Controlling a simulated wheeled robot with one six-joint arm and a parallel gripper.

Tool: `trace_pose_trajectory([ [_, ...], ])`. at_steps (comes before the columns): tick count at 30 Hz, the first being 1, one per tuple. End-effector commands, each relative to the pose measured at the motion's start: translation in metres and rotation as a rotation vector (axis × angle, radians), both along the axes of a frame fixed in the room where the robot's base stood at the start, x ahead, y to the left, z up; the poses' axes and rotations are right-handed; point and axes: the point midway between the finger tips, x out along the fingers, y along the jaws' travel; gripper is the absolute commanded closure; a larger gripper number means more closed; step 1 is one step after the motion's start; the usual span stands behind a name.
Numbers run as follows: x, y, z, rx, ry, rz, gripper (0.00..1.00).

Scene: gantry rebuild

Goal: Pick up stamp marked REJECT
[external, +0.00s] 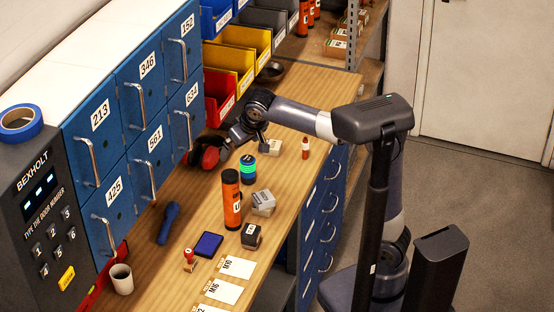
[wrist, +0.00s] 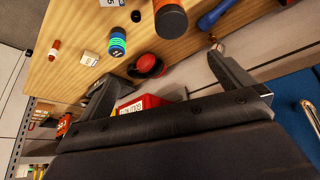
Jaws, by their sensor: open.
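No marking that I can read says REJECT. A small red-handled stamp (external: 189,260) stands upright on the wooden bench beside a blue ink pad (external: 208,244). Other stamp-like blocks stand further along: a dark one (external: 251,237), a grey one (external: 263,203) and a pale one (external: 271,148); the pale block also shows in the wrist view (wrist: 90,59). My gripper (wrist: 168,86) is open and empty in the wrist view, its two fingers wide apart. In the external view it is above the back of the bench, near the red earmuffs (external: 209,153), well away from the red-handled stamp.
An orange cylinder (external: 231,200) and a green and blue stack (external: 248,168) stand mid-bench. Blue lockers (external: 125,135) and open bins (external: 219,97) line the back. A blue torch (external: 168,223), a mug (external: 121,279) and label cards (external: 223,291) lie nearer.

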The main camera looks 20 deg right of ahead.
Motion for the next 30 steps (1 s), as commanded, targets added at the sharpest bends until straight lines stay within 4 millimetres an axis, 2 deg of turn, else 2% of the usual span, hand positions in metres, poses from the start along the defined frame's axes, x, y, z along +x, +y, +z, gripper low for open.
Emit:
trace_pose_trajectory([
  [3,-0.0002,0.0001,0.0,0.0,0.0,0.0,0.02],
  [20,-0.0003,0.0001,0.0001,0.0,0.0,0.0,0.47],
  [27,-0.0001,0.0005,-0.0008,0.0,-0.002,0.002,0.48],
  [30,0.0019,0.005,-0.0089,0.001,-0.027,0.023,0.48],
])
